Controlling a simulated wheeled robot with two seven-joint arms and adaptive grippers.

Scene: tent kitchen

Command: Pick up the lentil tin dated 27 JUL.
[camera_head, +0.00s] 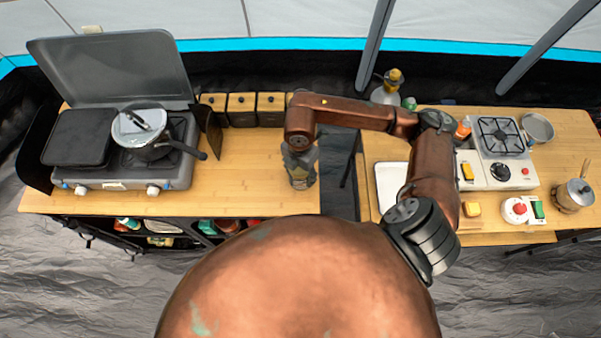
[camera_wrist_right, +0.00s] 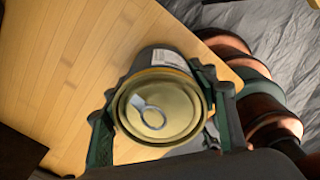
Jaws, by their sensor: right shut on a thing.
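A tin with a gold lid and a pull ring (camera_wrist_right: 160,108) fills the middle of the right wrist view. Part of a pale label shows on its far side, but I cannot read a date or a name. My right gripper (camera_wrist_right: 158,120) is shut on the tin, one dark green finger on each side. In the head view my right gripper (camera_head: 300,172) points down over the right end of the left wooden table and mostly hides the tin. I cannot tell whether the tin touches the table. My left gripper is not in view.
A camp stove (camera_head: 130,175) with a lidded pot (camera_head: 142,128) stands on the left table (camera_head: 235,195). Several dark boxes with wooden lids (camera_head: 242,108) line its back edge. A gap separates it from the right table (camera_head: 495,232), which holds a burner (camera_head: 499,135) and a tray (camera_head: 391,182).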

